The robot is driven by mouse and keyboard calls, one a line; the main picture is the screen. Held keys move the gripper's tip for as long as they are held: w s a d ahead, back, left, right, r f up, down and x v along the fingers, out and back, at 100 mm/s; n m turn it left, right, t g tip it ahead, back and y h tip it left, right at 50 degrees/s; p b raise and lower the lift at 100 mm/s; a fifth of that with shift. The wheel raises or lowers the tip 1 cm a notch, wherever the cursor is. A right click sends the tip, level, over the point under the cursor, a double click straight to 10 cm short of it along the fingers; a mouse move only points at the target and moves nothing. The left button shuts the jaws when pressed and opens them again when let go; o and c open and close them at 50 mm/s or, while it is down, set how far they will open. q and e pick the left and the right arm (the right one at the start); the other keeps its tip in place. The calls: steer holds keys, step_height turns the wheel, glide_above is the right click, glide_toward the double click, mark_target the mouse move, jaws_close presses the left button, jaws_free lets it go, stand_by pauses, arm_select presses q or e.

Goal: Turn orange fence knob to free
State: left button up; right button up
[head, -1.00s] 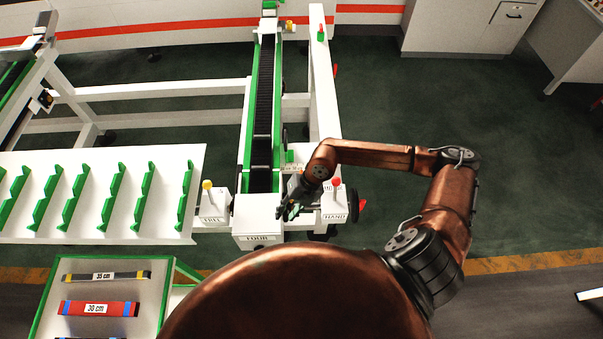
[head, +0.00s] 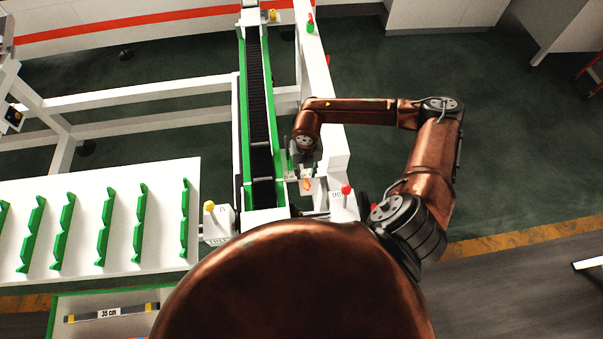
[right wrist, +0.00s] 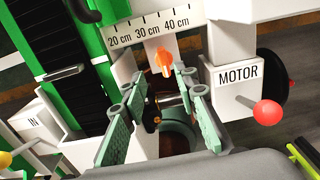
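The orange fence knob (right wrist: 165,60) sits on a white post below a scale marked 20, 30 and 40 cm in the right wrist view. It also shows as a small orange spot in the head view (head: 306,185). My right gripper (right wrist: 160,87) is open and empty, its green-grey fingers spread apart. The knob appears just past the fingertips, roughly in line with the gap and a little toward the right finger. In the head view my right gripper (head: 301,168) is over the white fixture beside the conveyor. My left gripper is not in view.
A red-knobbed lever (right wrist: 266,112) stands by the MOTOR box (right wrist: 236,80), close right of the gripper. A yellow-knobbed lever (head: 209,207) is left of the conveyor (head: 262,110). A white rack (head: 150,250) with green dividers lies further left.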

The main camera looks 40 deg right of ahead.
mark_target(307, 183)
steer(key=f, duration=0.2)
steer(key=f+p, duration=0.1)
steer(key=f, duration=0.1)
steer(key=s+f, duration=0.1)
steer(key=shift+d+f+p, duration=0.15)
steer(key=shift+f+p, duration=0.25)
steer(key=shift+f, duration=0.7)
steer(key=shift+w, duration=0.1)
jaws_close()
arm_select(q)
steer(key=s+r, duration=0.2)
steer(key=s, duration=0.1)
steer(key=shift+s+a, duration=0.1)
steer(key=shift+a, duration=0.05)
